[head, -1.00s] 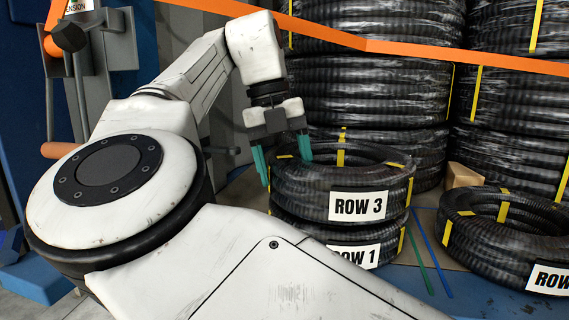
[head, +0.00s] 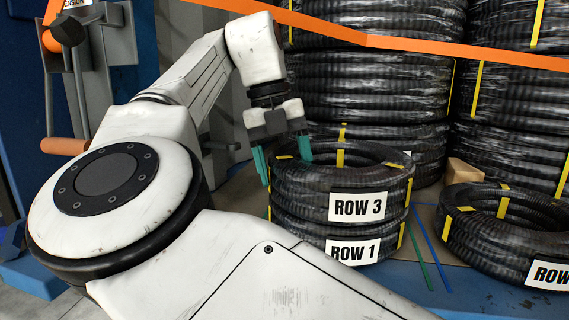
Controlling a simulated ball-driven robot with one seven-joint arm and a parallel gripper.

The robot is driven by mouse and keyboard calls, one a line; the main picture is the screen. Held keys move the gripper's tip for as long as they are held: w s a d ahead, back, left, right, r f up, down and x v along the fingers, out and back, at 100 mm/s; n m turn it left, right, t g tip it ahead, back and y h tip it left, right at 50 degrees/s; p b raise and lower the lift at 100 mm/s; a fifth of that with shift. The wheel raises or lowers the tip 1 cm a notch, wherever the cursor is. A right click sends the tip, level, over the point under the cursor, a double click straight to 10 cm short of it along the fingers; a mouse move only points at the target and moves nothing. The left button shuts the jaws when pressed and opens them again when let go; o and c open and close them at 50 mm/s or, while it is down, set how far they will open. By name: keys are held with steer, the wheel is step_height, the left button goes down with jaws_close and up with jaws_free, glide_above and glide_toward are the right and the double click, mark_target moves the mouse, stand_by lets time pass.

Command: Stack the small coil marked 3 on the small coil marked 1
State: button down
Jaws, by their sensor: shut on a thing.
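The small black coil labelled ROW 3 (head: 384,184) sits level on top of the small coil labelled ROW 1 (head: 390,242), and the two look touching and nearly aligned. My gripper (head: 283,167) has teal fingers at the left side of the ROW 3 coil. One finger is outside the coil and the other is inside its ring, and they are shut on its wall. The lower fingertips are partly hidden by the coil, and my arm covers the lower left of the ROW 1 coil.
Another small coil (head: 520,228) with a partly cut-off ROW label lies at the right. Tall stacks of large coils (head: 375,85) stand behind, with an orange strap (head: 420,50) across them. A wooden block (head: 464,172) and thin green and blue strips lie between.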

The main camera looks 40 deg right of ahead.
stand_by(0.3)
jaws_free()
steer(key=shift+f, duration=0.15)
stand_by(0.5)
steer(key=shift+v, duration=3.55)
steer(key=shift+s, duration=0.1)
